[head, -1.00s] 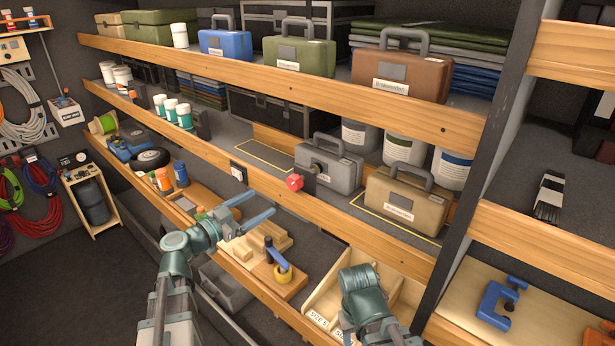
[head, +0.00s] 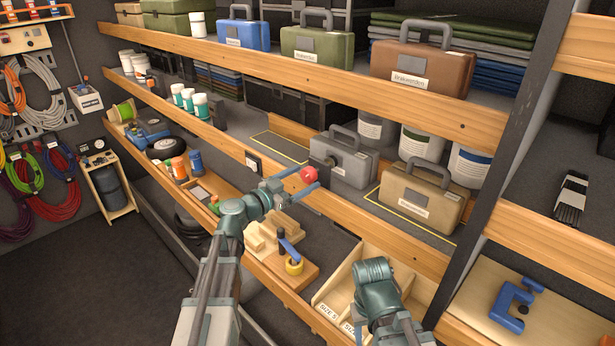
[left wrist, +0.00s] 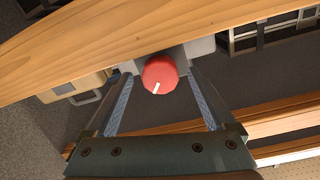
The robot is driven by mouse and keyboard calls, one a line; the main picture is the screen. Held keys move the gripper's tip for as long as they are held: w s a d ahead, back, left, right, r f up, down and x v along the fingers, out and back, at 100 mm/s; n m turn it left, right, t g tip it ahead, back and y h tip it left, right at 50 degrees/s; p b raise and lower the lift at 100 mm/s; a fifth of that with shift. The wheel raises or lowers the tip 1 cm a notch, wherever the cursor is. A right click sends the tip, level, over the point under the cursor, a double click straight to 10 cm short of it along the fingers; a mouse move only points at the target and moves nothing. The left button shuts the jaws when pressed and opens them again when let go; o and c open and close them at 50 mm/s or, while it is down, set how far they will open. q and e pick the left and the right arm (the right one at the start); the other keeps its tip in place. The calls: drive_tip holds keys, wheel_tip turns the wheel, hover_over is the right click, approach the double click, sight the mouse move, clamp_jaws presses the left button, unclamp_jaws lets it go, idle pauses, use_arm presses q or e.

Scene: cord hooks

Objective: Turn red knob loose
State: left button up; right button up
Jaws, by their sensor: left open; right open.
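The red knob (head: 309,174) sits on the front of the wooden rail of the middle shelf, in front of the grey case. In the left wrist view the round knob (left wrist: 160,75) shows a white mark pointing down and slightly left. My left gripper (head: 294,184) is open at the knob. In the left wrist view its two fingers (left wrist: 160,85) stand on either side of the knob, with gaps showing. I cannot tell how deep they reach over it. My right arm's wrist shows low in the head view, but its fingers are hidden.
The grey case (head: 342,160) and a tan case (head: 420,195) stand behind the rail. Below are a wooden block with a blue-handled clamp (head: 288,245) and a divided wooden bin (head: 345,290). A blue clamp (head: 514,305) lies at the right.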

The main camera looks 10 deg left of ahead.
use_arm(q)
drive_tip(key=shift+x, duration=1.2)
drive_tip(key=c, duration=1.3)
drive_tip(key=shift+c, duration=0.2)
drive_tip(key=shift+n, duration=0.3)
drive_tip(key=n, duration=0.3)
drive_tip(key=shift+s+n, duration=0.1)
drive_tip(key=shift+n, duration=2.2)
drive_tip(key=o, duration=1.3)
